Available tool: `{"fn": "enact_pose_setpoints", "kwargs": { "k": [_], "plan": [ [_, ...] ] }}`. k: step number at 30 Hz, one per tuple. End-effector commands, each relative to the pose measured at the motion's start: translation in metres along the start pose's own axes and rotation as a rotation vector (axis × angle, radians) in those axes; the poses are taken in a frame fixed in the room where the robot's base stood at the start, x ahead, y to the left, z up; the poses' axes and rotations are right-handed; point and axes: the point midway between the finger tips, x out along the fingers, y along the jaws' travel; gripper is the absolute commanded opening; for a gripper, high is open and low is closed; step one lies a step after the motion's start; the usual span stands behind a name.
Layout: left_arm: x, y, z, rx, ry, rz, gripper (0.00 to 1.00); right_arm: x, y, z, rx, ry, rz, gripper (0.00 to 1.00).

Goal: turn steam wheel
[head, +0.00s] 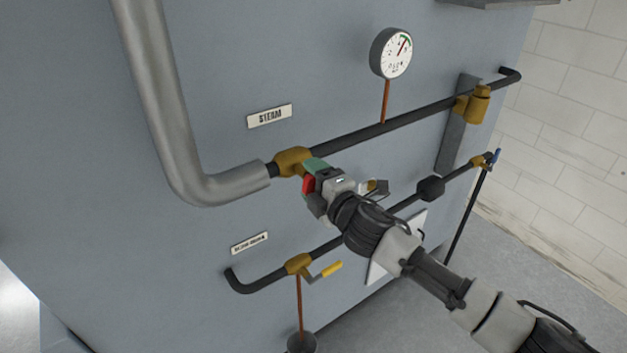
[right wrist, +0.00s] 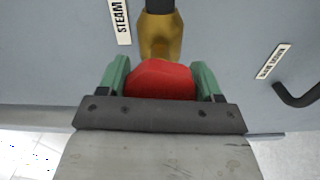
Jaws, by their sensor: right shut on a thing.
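The steam wheel is a red handwheel (right wrist: 160,80) on a brass valve (right wrist: 160,36). In the head view a bit of the red wheel (head: 308,185) shows beside my right gripper (head: 316,176), below the brass valve (head: 293,162) on the steam pipe. In the right wrist view the green fingers of my right gripper (right wrist: 160,84) stand on both sides of the red wheel, shut on it. The wheel's lower part is hidden by the gripper body. The STEAM label (head: 270,116) is above the valve. My left gripper is not in view.
A dial gauge (head: 391,53) stands on the upper dark pipe (head: 345,137). A lower pipe carries a brass valve with a yellow lever (head: 330,271). A thick grey pipe (head: 160,110) bends in at left. A brass fitting (head: 478,104) sits at right. Floor is open at lower right.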

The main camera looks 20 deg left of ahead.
Motion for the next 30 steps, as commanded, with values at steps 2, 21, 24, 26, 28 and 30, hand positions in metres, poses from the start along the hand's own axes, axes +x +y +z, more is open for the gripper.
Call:
{"fn": "enact_pose_setpoints", "kwargs": {
  "k": [2, 21, 24, 26, 28, 30],
  "plan": [
    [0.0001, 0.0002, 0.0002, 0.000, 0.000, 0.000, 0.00, -0.0001, -0.0005, 0.0002, -0.019, -0.001, -0.001, 0.41],
    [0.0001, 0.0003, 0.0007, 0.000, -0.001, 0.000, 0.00, -0.0001, -0.0008, 0.0000, -0.039, 0.000, -0.001, 0.80],
    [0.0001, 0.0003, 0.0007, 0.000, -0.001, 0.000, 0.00, -0.0001, -0.0007, 0.0000, -0.039, 0.000, -0.001, 0.91],
    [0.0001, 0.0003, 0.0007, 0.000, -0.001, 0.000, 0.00, -0.0001, -0.0006, 0.0000, -0.038, 0.000, -0.001, 0.91],
    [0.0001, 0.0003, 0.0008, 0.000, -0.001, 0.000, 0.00, -0.0001, -0.0005, 0.0000, -0.038, 0.000, -0.001, 0.91],
    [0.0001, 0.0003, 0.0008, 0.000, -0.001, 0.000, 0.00, -0.0001, -0.0004, 0.0000, -0.038, 0.000, -0.001, 0.91]
  ]
}}
